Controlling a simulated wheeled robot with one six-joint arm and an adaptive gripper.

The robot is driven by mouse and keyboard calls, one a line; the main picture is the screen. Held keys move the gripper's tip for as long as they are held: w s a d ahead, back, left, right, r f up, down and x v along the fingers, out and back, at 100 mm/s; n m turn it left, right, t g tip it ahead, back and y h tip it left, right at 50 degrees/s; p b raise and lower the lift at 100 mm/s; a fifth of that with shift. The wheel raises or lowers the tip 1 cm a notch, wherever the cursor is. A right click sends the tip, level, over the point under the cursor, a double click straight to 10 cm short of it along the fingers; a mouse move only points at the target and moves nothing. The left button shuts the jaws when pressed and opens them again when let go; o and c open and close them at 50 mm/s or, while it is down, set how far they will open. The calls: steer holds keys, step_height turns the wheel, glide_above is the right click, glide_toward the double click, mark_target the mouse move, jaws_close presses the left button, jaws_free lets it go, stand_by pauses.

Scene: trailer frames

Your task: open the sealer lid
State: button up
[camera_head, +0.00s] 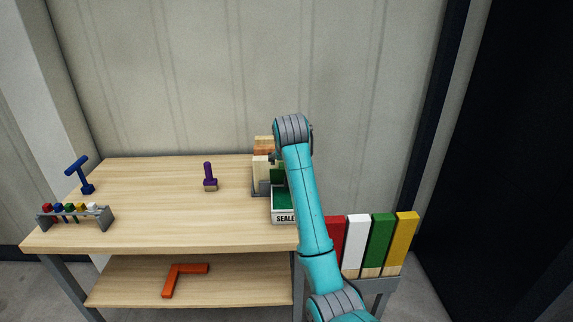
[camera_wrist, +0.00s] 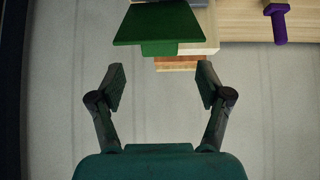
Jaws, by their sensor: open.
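The sealer (camera_head: 285,218) is a pale box marked "SEALE" at the right end of the workbench, with green inside its rim. A green piece (camera_head: 278,174) shows just behind it, partly hidden by my arm. In the wrist view a green panel, likely the lid (camera_wrist: 160,26), with a small tab on its edge, lies at the top of the picture. My gripper (camera_wrist: 161,82) is open and empty, its two fingers apart on either side below the tab, not touching it. In the head view my arm hides most of the gripper and part of the sealer. I cannot tell how far the lid is raised.
Wooden blocks (camera_head: 263,150) stand behind the sealer. A purple tool (camera_head: 209,174), a blue T-shaped tool (camera_head: 80,173) and a rack of coloured tools (camera_head: 75,215) are further left. Red, white, green and yellow upright pieces (camera_head: 379,243) stand at the right.

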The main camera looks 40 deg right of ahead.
steer(key=v, duration=0.6)
